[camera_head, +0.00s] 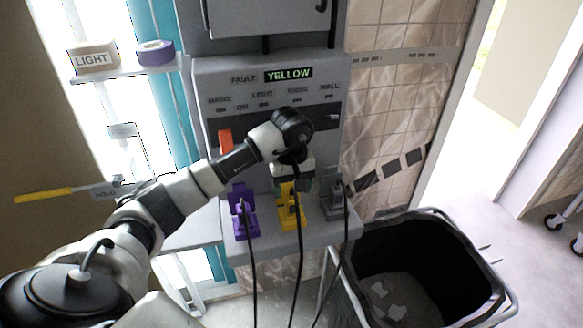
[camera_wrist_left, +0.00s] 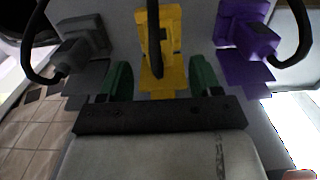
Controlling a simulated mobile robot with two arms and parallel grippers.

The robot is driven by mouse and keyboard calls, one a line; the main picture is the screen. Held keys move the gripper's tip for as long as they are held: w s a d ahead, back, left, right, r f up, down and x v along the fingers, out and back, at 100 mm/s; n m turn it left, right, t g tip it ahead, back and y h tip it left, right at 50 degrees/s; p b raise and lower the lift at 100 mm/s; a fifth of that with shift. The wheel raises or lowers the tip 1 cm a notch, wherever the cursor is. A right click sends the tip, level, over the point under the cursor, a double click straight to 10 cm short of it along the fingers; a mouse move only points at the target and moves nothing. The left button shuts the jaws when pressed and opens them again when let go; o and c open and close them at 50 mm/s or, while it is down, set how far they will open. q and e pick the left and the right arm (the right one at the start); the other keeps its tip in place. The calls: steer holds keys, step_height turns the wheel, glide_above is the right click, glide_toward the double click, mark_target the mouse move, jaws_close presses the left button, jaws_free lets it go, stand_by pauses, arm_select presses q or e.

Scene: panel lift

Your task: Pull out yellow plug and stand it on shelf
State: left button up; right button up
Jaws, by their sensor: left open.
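The yellow plug (camera_head: 291,210) sits at the lower ledge of the grey panel (camera_head: 215,85), with a black cord hanging from it. It also shows in the left wrist view (camera_wrist_left: 172,75), with its cord in front of it. My left gripper (camera_head: 293,180) is at the plug's upper end in the head view, partly hidden by its own wrist. In the left wrist view its green fingers (camera_wrist_left: 161,80) are open, one on each side of the yellow plug, with gaps visible. A white shelf (camera_head: 125,72) is at the upper left. My right gripper is not in view.
A purple plug (camera_head: 243,222) and a grey plug (camera_head: 333,203) flank the yellow one, both corded. The panel display (camera_head: 289,74) reads YELLOW. A LIGHT box (camera_head: 93,57) and purple roll (camera_head: 155,52) occupy the shelf. A black bin (camera_head: 405,240) stands at lower right.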

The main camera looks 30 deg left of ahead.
mark_target(292, 197)
arm_select(q)
steer(key=shift+f+p, duration=0.35)
steer(key=shift+f, duration=1.65)
steer(key=shift+c, duration=0.3)
jaws_close()
steer(key=shift+r, duration=0.1)
steer(key=shift+r, duration=0.1)
steer(key=shift+w+r, duration=0.1)
steer(key=shift+r, duration=0.15)
steer(key=shift+r+p, duration=0.45)
steer(key=shift+r, duration=0.1)
steer(key=shift+r, duration=0.2)
